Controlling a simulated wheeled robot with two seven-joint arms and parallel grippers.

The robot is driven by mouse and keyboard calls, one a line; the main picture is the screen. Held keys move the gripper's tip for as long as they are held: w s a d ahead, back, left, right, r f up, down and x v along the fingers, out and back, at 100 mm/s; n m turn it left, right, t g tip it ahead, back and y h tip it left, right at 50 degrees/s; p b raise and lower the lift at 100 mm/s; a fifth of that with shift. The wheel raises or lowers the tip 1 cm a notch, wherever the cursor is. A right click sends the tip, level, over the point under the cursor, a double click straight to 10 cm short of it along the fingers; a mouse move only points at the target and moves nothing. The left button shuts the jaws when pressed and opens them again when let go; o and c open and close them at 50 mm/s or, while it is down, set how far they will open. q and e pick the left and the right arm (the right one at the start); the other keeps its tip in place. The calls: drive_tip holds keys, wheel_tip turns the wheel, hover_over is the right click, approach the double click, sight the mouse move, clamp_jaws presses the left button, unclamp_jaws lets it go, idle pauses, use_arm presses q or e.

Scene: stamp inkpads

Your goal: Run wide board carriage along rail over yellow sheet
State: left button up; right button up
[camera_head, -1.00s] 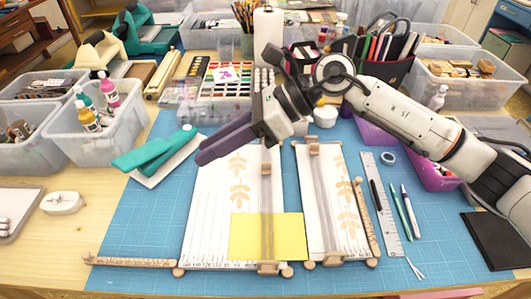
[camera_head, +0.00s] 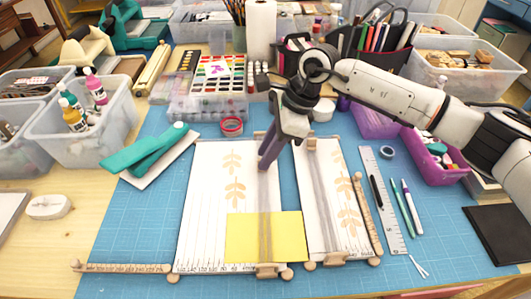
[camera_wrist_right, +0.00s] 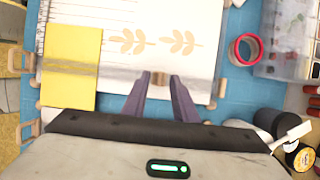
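The wide board (camera_head: 205,215) is white with leaf prints and lies on the blue mat. A greyish rail (camera_head: 265,200) runs along its right side. The yellow sheet (camera_head: 240,238) lies across the board's near part, with the rail passing over it. The small wooden carriage (camera_wrist_right: 160,78) is on the rail near the far end. My right gripper (camera_head: 266,165) points down there. In the wrist view its purple fingers (camera_wrist_right: 160,80) stand apart on either side of the carriage; contact is not clear. In the head view they mostly hide the carriage. My left gripper is not in view.
A narrower board (camera_head: 330,215) with its own rail lies just right. A teal stapler (camera_head: 150,150) is left, and a red tape roll (camera_head: 231,126) lies beyond the wide board. A ruler (camera_head: 385,200) and pens lie at the right.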

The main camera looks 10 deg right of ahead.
drive_tip(key=shift+a+f, duration=0.15)
drive_tip(key=shift+f, duration=0.25)
clamp_jaws()
idle(1.2)
